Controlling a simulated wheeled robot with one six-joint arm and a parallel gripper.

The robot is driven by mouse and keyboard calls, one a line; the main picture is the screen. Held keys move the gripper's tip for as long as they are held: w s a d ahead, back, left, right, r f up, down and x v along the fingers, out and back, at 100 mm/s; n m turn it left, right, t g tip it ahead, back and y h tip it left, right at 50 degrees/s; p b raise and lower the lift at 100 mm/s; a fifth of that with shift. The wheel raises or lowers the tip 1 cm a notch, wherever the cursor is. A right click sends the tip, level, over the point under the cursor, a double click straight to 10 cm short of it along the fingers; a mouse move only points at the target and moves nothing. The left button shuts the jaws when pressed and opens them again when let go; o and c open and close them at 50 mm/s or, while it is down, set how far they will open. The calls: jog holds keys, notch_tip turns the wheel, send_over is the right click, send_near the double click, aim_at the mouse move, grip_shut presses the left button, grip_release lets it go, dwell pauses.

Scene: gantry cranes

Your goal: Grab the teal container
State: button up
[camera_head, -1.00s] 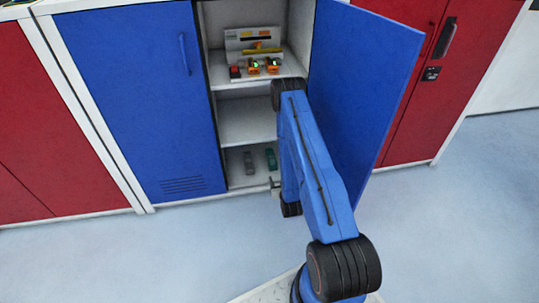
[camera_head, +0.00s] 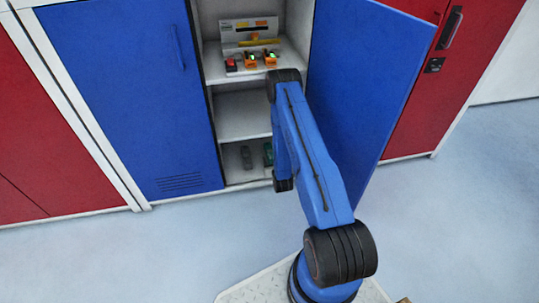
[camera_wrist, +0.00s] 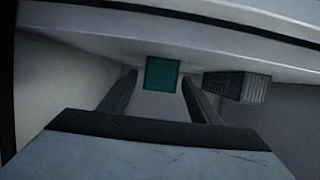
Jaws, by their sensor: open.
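The teal container (camera_wrist: 162,74) shows in the wrist view, straight ahead between the two fingers of my gripper (camera_wrist: 160,88). The fingers are apart, one on each side of it in the picture. I cannot tell whether its near end is between the fingertips or just beyond them. In the head view the teal container (camera_head: 268,154) stands on the bottom shelf of the open cabinet, partly hidden behind my arm. My gripper itself is hidden in the head view.
A grey container (camera_head: 246,157) stands left of the teal one; a grey ribbed object (camera_wrist: 240,87) is right of it in the wrist view. The open blue door (camera_head: 365,90) is right of my arm. Orange devices (camera_head: 260,60) sit on the upper shelf. Open floor (camera_head: 130,250) lies in front.

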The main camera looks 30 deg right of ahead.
aim_at(269, 153)
jog(key=shift+r+x, duration=0.15)
jog(key=shift+x, duration=0.95)
jog(key=shift+r+x, duration=0.15)
jog(key=shift+x, duration=0.9)
jog(key=shift+r+x, duration=0.2)
jog(key=shift+x, duration=0.9)
jog(key=shift+w, duration=0.15)
jog(key=c, duration=1.2)
